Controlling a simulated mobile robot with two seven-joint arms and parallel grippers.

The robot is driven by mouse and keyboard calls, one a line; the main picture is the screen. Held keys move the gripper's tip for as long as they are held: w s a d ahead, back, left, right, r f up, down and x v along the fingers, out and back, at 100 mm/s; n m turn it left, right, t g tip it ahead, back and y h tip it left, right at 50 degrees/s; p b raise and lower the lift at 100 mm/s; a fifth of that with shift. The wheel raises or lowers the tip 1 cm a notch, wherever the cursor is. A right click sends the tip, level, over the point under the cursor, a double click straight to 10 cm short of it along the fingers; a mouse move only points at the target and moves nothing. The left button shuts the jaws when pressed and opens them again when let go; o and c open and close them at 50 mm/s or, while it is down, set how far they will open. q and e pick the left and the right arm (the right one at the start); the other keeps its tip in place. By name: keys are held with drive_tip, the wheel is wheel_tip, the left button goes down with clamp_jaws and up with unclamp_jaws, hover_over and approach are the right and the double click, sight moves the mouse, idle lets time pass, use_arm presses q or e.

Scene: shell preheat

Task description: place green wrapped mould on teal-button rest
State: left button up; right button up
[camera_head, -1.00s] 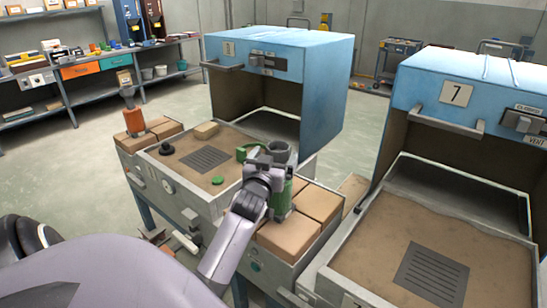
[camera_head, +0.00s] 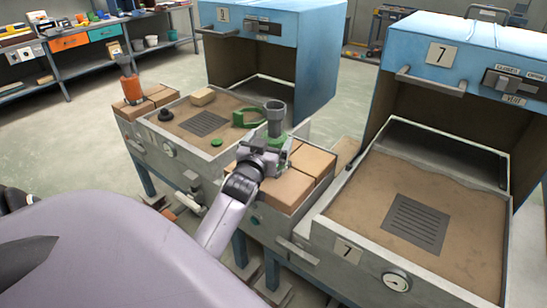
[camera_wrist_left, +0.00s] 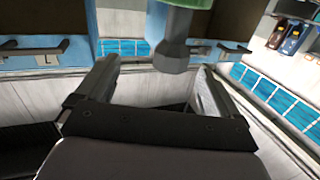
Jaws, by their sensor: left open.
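The green wrapped mould (camera_head: 275,121) has a grey cup-shaped top and a green lower part. It stands upright at the tan bricks of the rest (camera_head: 289,188) with the teal button (camera_head: 255,221) on its front. My left gripper (camera_head: 264,153) is in front of the mould and hides much of its lower part. In the left wrist view, the gripper's fingers (camera_wrist_left: 157,85) are apart, with the mould's grey part (camera_wrist_left: 173,53) beyond and between them. I cannot tell whether they touch it. My right gripper is out of view.
An orange mould (camera_head: 130,88) stands on bricks at the left. The sand bed (camera_head: 183,122) holds a grate, a black knob and a green bracket (camera_head: 247,117). Blue hood 7 (camera_head: 450,70) and its sand bed (camera_head: 350,195) are at the right.

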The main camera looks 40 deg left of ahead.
use_arm(q)
drive_tip(key=s+d+f+m+g+h, duration=0.5)
drive_tip(key=s+d+f+h, duration=0.4)
drive_tip(key=s+d+f, duration=1.2)
drive_tip(key=s+d+m, duration=0.1)
drive_tip(key=s+d, duration=0.1)
drive_tip(key=d, duration=0.1)
drive_tip(key=shift+s+f+m, duration=0.25)
drive_tip(key=shift+f+m, duration=0.05)
drive_tip(key=shift+f, duration=0.05)
drive_tip(key=shift+a, duration=0.1)
